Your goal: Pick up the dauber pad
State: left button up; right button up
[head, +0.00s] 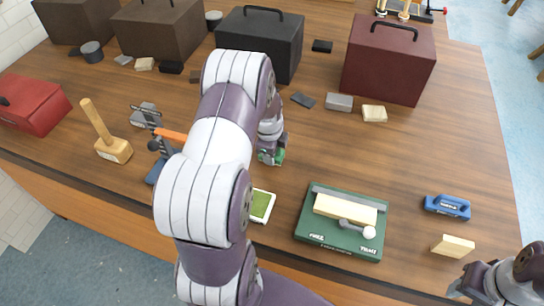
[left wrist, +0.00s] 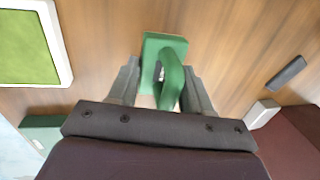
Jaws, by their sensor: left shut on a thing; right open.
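The dauber pad (left wrist: 154,50) is a green block with a looped green handle. In the left wrist view it sits between the fingers of my left gripper (left wrist: 160,88), which is shut on its handle. In the head view the left arm hides most of this, and only a bit of the green dauber pad (head: 277,157) shows below the left gripper (head: 270,142). I cannot tell whether the pad touches the table. My right gripper (head: 460,290) is open and empty at the lower right corner, beyond the table's front edge.
A green ink tray with a white rim (head: 262,206) lies near the front edge. A green vise-like fixture (head: 318,239) holding a wooden block, a blue tool (head: 447,206) and a wooden block (head: 453,246) are right of it.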

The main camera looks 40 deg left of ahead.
pick_arm(q)
jog(key=d+r+b, duration=0.2)
jog(key=d+r, duration=0.6)
jog(key=d, duration=0.3)
jog(key=shift+w+d+r, duration=0.2)
jog(key=shift+w+d, duration=0.15)
jog(key=shift+w, duration=0.05)
